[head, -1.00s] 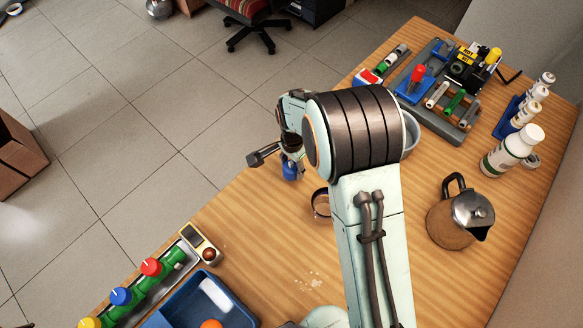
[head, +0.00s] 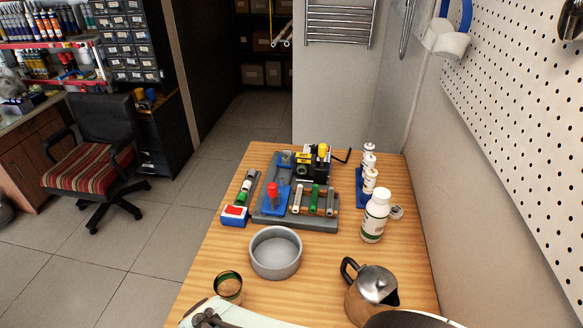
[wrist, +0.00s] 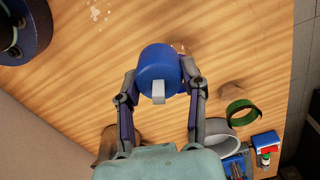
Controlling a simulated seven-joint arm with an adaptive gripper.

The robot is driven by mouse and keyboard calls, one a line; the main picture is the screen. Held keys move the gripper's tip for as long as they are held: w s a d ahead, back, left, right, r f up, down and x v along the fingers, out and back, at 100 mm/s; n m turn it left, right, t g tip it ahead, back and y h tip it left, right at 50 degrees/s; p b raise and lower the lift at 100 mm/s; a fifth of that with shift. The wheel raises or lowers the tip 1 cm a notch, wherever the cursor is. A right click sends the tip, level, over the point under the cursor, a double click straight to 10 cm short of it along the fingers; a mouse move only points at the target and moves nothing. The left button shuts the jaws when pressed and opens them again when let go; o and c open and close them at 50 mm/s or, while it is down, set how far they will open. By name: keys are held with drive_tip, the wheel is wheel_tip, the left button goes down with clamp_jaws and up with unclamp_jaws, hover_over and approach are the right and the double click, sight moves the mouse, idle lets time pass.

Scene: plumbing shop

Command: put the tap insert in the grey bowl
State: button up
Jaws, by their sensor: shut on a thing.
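The tap insert (wrist: 158,68), a blue cylinder with a light grey tab, is between the two fingers of my gripper (wrist: 160,84) in the wrist view. My gripper is shut on it and holds it over the wooden bench. The head view does not show the gripper or the insert. The grey bowl (head: 276,253) stands upright and looks empty in the head view, in the middle of the bench.
A green-rimmed cup (head: 228,287) stands just left of and nearer than the bowl. A metal kettle (head: 371,292) is to the right. Behind the bowl is a grey tool tray (head: 295,222), with a white bottle (head: 375,216) on the right. A pegboard wall (head: 520,130) borders the right side.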

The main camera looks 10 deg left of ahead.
drive_tip(key=w+d+r+m, duration=0.3)
drive_tip(key=w+d+m, duration=0.1)
drive_tip(key=w+m, duration=0.4)
drive_tip(key=w+d+r+m, duration=0.35)
drive_tip(key=w+m, duration=0.25)
drive_tip(key=w, duration=0.4)
drive_tip(key=shift+w+a+f, duration=0.7)
drive_tip(key=shift+w+f, duration=1.45)
drive_tip(key=shift+f, duration=0.05)
drive_tip(key=shift+w+a+f, duration=0.75)
drive_tip(key=shift+w+f, duration=1.35)
drive_tip(key=shift+f, duration=0.1)
drive_tip(key=shift+w+a+f, duration=0.7)
drive_tip(key=shift+w+f, duration=1.45)
drive_tip(key=shift+f, duration=0.05)
drive_tip(key=shift+f, duration=0.1)
